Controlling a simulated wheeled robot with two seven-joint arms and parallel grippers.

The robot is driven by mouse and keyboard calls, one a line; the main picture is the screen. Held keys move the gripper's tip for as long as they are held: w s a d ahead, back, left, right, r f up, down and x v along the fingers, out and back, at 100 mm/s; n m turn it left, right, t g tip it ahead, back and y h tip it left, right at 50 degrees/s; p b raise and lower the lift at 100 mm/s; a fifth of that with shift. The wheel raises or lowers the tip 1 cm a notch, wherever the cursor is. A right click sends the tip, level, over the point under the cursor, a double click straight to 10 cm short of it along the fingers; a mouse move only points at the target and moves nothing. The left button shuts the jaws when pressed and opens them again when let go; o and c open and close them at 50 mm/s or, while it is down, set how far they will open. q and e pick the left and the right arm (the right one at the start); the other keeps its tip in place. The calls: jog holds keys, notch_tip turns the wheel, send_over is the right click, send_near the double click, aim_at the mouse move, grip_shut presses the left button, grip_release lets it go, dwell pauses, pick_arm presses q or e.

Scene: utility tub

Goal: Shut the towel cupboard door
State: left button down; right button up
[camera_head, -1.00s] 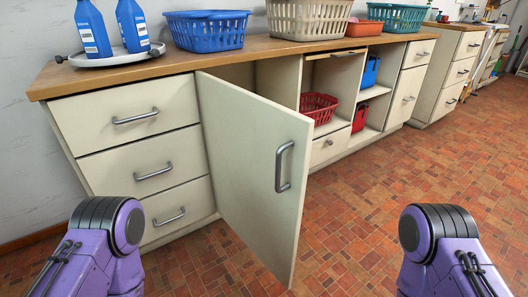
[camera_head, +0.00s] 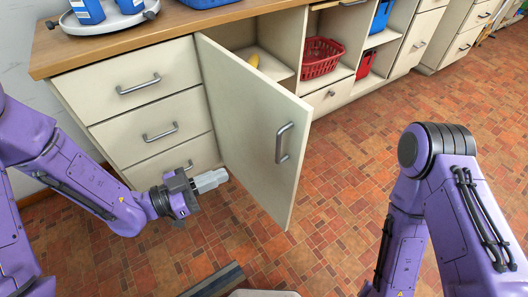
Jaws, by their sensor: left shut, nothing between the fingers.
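The towel cupboard door (camera_head: 246,130) is a cream panel hinged on its left side, standing open and swung out toward me. Its grey bar handle (camera_head: 284,142) is near its free edge, on the face turned to the left. Behind the door, part of the cupboard's inside shelf (camera_head: 272,64) shows, with a yellow thing on it. My left gripper (camera_head: 222,177) is shut and empty, to the left of the door's lower part and in front of the drawers; I cannot tell whether it touches the door. My right arm shows at the right, but its gripper is out of view.
Drawers with bar handles (camera_head: 139,84) stand left of the door. A red basket (camera_head: 320,58) sits in an open shelf to the right. A tray (camera_head: 108,20) with blue bottles is on the countertop. The tiled floor right of the door is clear.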

pick_arm(q)
jog(key=x, duration=1.2)
jog(key=shift+d+b, duration=0.3)
jog(key=shift+b, duration=0.05)
jog(key=shift+w+f, duration=0.1)
